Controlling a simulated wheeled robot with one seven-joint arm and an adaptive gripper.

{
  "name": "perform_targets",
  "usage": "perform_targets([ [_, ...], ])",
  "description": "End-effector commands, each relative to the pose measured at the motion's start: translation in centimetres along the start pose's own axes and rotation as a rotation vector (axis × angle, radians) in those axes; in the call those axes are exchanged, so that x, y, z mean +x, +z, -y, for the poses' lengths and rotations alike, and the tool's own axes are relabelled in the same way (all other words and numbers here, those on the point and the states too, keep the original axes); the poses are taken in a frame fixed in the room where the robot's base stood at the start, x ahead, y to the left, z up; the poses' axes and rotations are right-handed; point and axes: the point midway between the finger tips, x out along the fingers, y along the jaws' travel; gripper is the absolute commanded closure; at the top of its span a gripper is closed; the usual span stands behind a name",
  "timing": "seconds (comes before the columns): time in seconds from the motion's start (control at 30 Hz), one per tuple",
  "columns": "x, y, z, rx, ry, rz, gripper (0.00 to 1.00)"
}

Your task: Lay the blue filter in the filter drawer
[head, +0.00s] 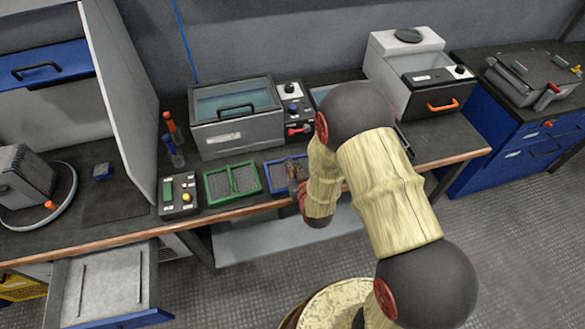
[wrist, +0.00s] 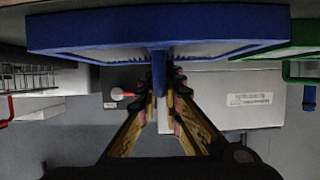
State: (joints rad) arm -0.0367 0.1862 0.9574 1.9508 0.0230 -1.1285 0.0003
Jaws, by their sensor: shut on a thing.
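The blue filter (head: 276,178) is a flat blue frame with a grey panel, at the front of the bench in the head view. My gripper (head: 298,180) is at its right part and, with my arm, hides some of it. In the wrist view the blue filter (wrist: 110,35) spans the top, and my gripper (wrist: 162,88) is shut on its narrow middle tab. I cannot tell whether the filter touches the bench. An open, empty-looking drawer (head: 105,285) with two thin rails and a blue front edge sits below the bench at lower left.
A green filter frame (head: 232,181) lies just left of the blue one. A control box (head: 178,195) stands further left. A lidded bath (head: 235,115) is behind. A tall grey panel (head: 120,90) rises at left. The floor in front is free.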

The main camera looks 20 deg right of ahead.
Motion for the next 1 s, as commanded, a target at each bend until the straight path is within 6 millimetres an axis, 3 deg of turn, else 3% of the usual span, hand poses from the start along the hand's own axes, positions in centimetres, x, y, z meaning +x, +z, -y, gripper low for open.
perform_targets([
  [0.33, 0.14, 0.15, 0.01, 0.000, 0.000, -0.003, 1.00],
  [0.37, 0.08, 0.12, 0.01, 0.000, 0.000, -0.001, 0.90],
  [0.63, 0.06, 0.06, 0.00, 0.000, 0.000, -0.001, 0.75],
  [1.0, -0.03, -0.15, 0.01, 0.000, 0.000, -0.001, 0.74],
])
